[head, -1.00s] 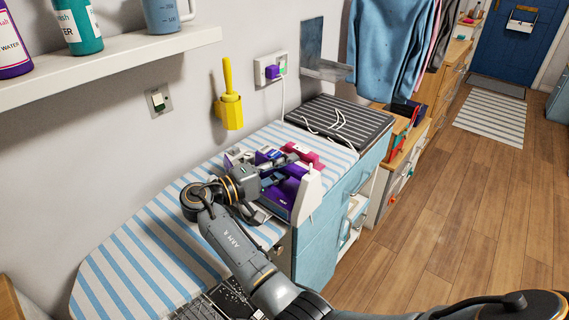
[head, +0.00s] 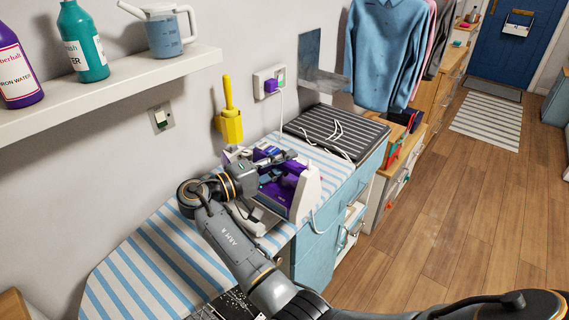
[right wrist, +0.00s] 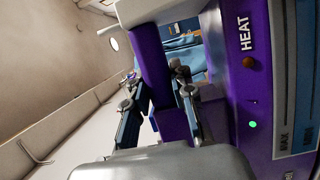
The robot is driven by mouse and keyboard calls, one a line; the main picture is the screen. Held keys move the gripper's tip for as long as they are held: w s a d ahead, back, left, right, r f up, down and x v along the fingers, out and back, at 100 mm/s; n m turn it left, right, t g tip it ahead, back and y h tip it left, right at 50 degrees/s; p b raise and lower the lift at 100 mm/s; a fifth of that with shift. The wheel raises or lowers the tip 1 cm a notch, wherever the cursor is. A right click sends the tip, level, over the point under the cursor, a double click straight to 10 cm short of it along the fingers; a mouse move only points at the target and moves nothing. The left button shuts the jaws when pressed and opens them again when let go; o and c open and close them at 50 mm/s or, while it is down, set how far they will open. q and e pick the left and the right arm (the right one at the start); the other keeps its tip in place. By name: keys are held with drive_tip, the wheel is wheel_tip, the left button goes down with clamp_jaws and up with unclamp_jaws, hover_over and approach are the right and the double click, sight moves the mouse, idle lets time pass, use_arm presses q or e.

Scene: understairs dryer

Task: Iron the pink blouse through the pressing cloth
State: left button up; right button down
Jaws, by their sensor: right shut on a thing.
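A purple and white iron (head: 305,190) is at the far end of the blue-and-white striped ironing board (head: 135,272). My right gripper (head: 272,160) is at the iron's upper part. In the right wrist view the purple handle of the iron (right wrist: 172,118) lies between the fingers of my right gripper (right wrist: 160,105), which is shut on it. The iron's side shows the word HEAT and a lit green light. I cannot make out the pressing cloth or a blouse on the board. A pink garment (head: 418,45) hangs on the rail. My left gripper is out of view.
A black ribbed surface (head: 335,132) with a white cord lies beyond the board, above a blue cabinet (head: 318,252). A shelf (head: 120,95) with bottles and a jug overhangs at left. A yellow holder (head: 229,125) and a socket (head: 268,85) are on the wall. Open floor lies right.

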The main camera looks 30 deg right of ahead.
drive_tip(key=shift+r, duration=0.15)
drive_tip(key=w+d+r+g, duration=0.1)
drive_tip(key=w+d+r, duration=0.2)
drive_tip(key=d, duration=0.6)
drive_tip(key=shift+w+p, duration=0.3)
drive_tip(key=shift+w, duration=0.15)
wheel_tip(320, 180, down, 8)
drive_tip(key=b, duration=0.6)
drive_tip(key=shift+r, duration=0.2)
drive_tip(key=shift+f+b, duration=0.45)
drive_tip(key=shift+f, duration=0.2)
